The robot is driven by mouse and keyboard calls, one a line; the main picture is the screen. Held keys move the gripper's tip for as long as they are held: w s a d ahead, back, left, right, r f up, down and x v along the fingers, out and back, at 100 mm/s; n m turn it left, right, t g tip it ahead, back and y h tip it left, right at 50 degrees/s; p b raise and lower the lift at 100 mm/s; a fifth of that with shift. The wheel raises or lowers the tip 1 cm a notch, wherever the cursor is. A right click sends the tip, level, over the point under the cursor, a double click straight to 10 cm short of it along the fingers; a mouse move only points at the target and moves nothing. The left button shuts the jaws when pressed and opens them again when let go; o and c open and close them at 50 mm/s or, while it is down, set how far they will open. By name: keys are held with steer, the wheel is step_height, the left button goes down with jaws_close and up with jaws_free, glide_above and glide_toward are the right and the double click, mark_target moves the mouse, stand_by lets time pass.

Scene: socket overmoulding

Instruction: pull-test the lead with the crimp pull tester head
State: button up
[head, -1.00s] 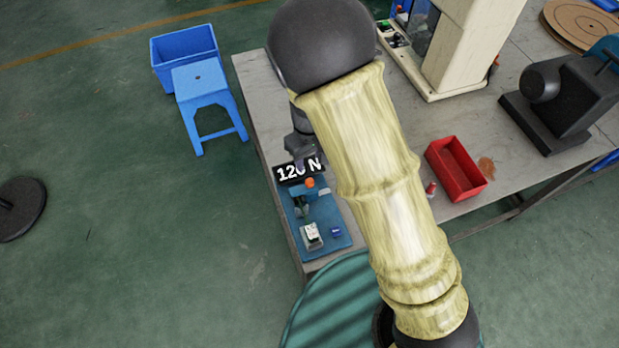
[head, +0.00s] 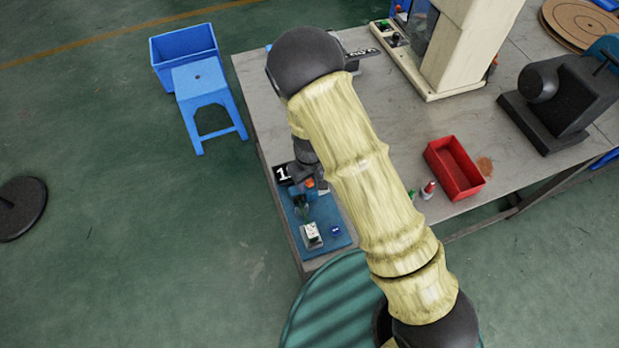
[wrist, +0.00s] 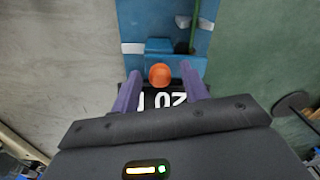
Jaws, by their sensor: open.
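The blue crimp pull tester (head: 340,241) lies at the table's near left corner. Its black display (head: 282,174) is partly hidden by my arm; upside-down digits show in the wrist view (wrist: 163,100). An orange knob (wrist: 160,74) tops a blue block on the tester; it also shows in the head view (head: 310,183). My gripper (wrist: 160,88) is open, its two purple fingers on either side of the knob and apart from it in the picture. A thin green strand (wrist: 193,32), possibly the lead, runs along the tester. I cannot tell whether it is clamped.
A pale block (head: 311,233) and a blue button (head: 336,231) sit on the tester's near end. A red bin (head: 454,168) stands to the right, with a small red-topped item (head: 429,188) beside it. A cream machine (head: 462,45) stands behind. The table centre is bare.

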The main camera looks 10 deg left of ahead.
jaws_close()
steer(key=shift+w+d+b, duration=0.35)
steer(key=shift+w+d, duration=0.3)
steer(key=shift+d, duration=0.35)
steer(key=shift+w+d+b, duration=0.3)
steer(key=shift+w+d, duration=0.3)
steer(key=shift+d, duration=0.35)
jaws_free()
steer(key=shift+d, duration=0.1)
steer(key=shift+s, duration=0.1)
steer(key=shift+r, duration=0.15)
step_height(320, 180, up, 17)
steer(key=b, duration=0.1)
